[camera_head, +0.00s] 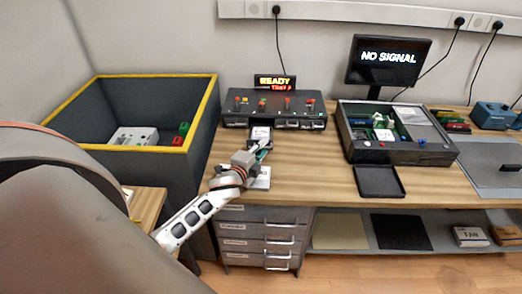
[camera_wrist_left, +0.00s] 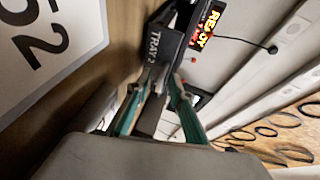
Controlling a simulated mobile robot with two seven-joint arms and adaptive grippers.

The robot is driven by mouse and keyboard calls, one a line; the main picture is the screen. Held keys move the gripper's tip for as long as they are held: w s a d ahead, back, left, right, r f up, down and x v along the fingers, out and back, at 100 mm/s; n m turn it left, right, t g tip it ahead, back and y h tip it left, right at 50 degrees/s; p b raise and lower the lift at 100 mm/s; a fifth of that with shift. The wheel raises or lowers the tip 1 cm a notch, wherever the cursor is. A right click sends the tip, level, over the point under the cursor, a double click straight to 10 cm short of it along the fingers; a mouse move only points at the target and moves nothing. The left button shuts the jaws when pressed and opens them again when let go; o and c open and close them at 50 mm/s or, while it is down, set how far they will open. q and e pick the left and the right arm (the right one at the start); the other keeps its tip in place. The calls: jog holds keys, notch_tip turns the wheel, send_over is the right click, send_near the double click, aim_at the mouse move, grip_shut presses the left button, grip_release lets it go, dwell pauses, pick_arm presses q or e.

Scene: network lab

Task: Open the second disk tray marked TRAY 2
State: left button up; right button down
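The dark disk unit (camera_head: 310,121) stands at the back of the wooden desk. A tray marked TRAY 2 (camera_wrist_left: 158,48) shows close up in the left wrist view, its dark front labelled in white. In the head view a tray with a white label (camera_head: 261,133) projects from the unit's front. My left gripper (camera_head: 262,154) is right at this tray. In the wrist view its two teal fingers (camera_wrist_left: 157,88) stand on either side of a narrow dark part at the tray; I cannot tell whether they press on it. My right gripper is out of view.
A lit READY display (camera_head: 275,82) tops the unit. A white numbered plate (camera_wrist_left: 50,45) lies beside the gripper. An open equipment box (camera_head: 395,155) with a black tray (camera_head: 379,181) stands right. A yellow-rimmed bin (camera_head: 140,76) is left; drawers (camera_head: 262,225) are below.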

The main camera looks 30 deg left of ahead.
pick_arm(q)
jog(key=v, duration=1.2)
jog(key=shift+f, duration=0.1)
